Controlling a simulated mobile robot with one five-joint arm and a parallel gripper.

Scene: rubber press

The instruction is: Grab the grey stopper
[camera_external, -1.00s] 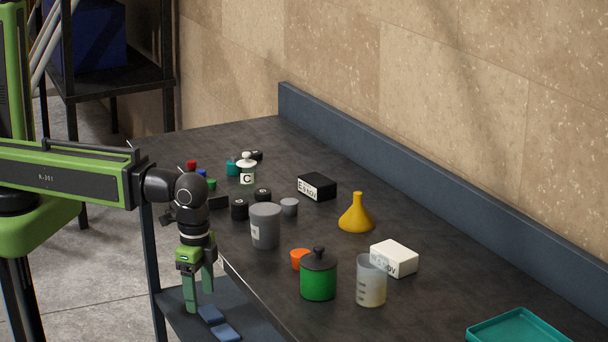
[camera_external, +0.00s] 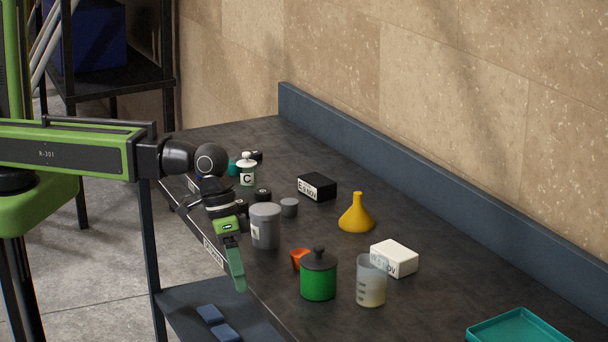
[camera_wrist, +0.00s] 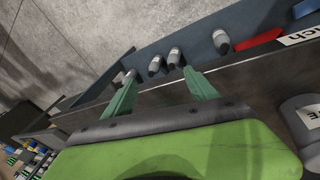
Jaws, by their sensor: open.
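The grey stopper (camera_external: 289,207) is a small, short grey cylinder standing on the dark bench, just right of and behind a larger grey lidded jar (camera_external: 265,228). My gripper (camera_external: 238,284) is open and empty at the bench's front edge, its fingers tilted down and to the right. It is in front of the jar and apart from the stopper. In the wrist view my gripper (camera_wrist: 160,84) shows two green fingers spread apart over the bench edge and lower shelf. The grey jar (camera_wrist: 306,125) is partly visible there at the right edge; I cannot make out the stopper there.
A green pot (camera_external: 318,281), orange piece (camera_external: 298,257), beaker (camera_external: 371,285), white box (camera_external: 394,258), yellow funnel (camera_external: 357,215) and black box (camera_external: 317,187) stand on the bench. A black-capped item (camera_external: 263,195) is left of the stopper. A teal tray (camera_external: 518,328) lies front right.

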